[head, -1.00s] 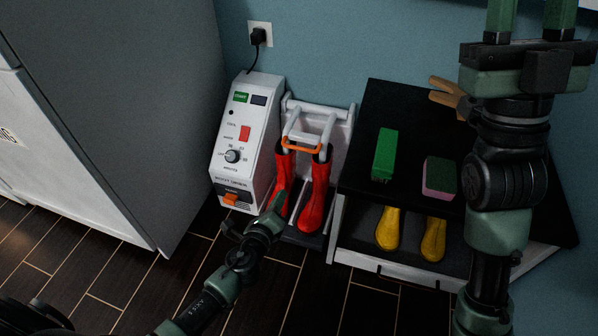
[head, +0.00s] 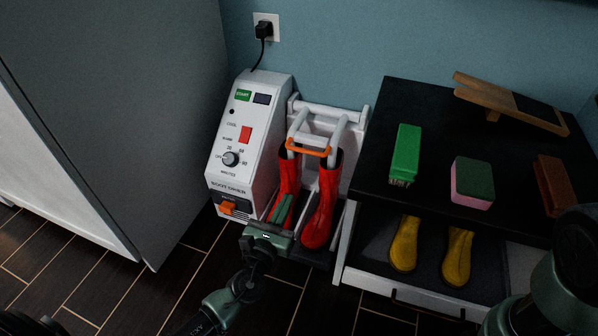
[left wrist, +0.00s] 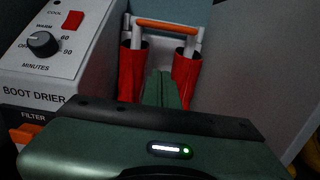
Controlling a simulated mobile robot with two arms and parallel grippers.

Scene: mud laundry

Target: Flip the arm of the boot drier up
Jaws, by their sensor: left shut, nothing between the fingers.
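The white boot drier (head: 245,130) stands against the wall. Its white tubular arm (head: 338,130) carries an orange handle bar (head: 308,147), which also shows in the left wrist view (left wrist: 167,26). The arm is down, its tubes running into the tops of two red boots (head: 321,205) that stand upright on the base. My left gripper (head: 286,203) is shut and empty, low in front of the boots and below the orange bar. In the left wrist view its green fingers (left wrist: 160,88) point between the two boots. Whether they touch a boot I cannot tell. My right gripper is out of view.
A black-topped bench (head: 375,165) stands right of the drier, with a green brush (head: 405,152), a sponge (head: 473,180) and a wooden boot jack (head: 510,103) on top. Yellow boots (head: 457,255) stand on its lower shelf. A grey cabinet (head: 130,110) is at left.

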